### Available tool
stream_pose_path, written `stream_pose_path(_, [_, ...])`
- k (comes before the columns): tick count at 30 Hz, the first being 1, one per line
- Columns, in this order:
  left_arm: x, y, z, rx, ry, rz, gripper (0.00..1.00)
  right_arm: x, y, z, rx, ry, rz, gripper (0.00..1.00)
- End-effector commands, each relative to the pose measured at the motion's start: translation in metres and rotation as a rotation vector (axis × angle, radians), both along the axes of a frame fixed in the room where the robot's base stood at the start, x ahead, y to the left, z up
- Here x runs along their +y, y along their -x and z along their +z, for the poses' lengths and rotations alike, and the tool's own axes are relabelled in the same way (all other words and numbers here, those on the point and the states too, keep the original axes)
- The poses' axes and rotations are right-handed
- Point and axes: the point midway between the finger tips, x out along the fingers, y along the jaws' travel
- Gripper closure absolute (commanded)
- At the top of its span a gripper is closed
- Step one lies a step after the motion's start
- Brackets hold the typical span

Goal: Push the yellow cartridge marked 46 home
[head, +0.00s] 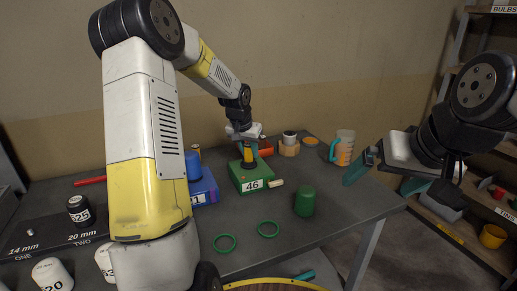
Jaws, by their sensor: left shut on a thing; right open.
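A green block (250,179) with a white 46 label stands on the grey table. A yellow cartridge (248,155) stands upright at its top; how deep it sits in the block cannot be told. My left gripper (247,144) points down from above and is shut on the yellow cartridge, hiding its upper part. I see no number on the cartridge itself; the 46 is on the block.
A blue block (204,188) with a blue cylinder (193,165) stands left of the green block. A jug (343,147) stands at the back right. Shelves (467,238) are at the right.

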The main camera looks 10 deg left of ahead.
Motion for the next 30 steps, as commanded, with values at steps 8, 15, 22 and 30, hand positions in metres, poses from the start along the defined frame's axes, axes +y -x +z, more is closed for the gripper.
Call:
stream_pose_path(8, [0.0002, 0.0012, -0.0072, 0.006, 0.001, 0.0, 1.0, 0.0, 0.0, 0.0, 0.0, 0.0, 0.0, 0.0])
stream_pose_path(15, [0.0006, 0.0022, -0.0112, 0.01, 0.002, 0.001, 1.0, 0.0, 0.0, 0.0, 0.0, 0.0, 0.0, 0.0])
stream_pose_path(22, [0.0012, 0.0031, -0.0122, 0.013, 0.001, 0.001, 0.63, 0.0, 0.0, 0.0, 0.0, 0.0, 0.0, 0.0])
stream_pose_path(30, [0.0007, 0.0059, -0.0045, 0.012, 0.001, 0.001, 0.45, 0.0, 0.0, 0.0, 0.0, 0.0, 0.0, 0.0])
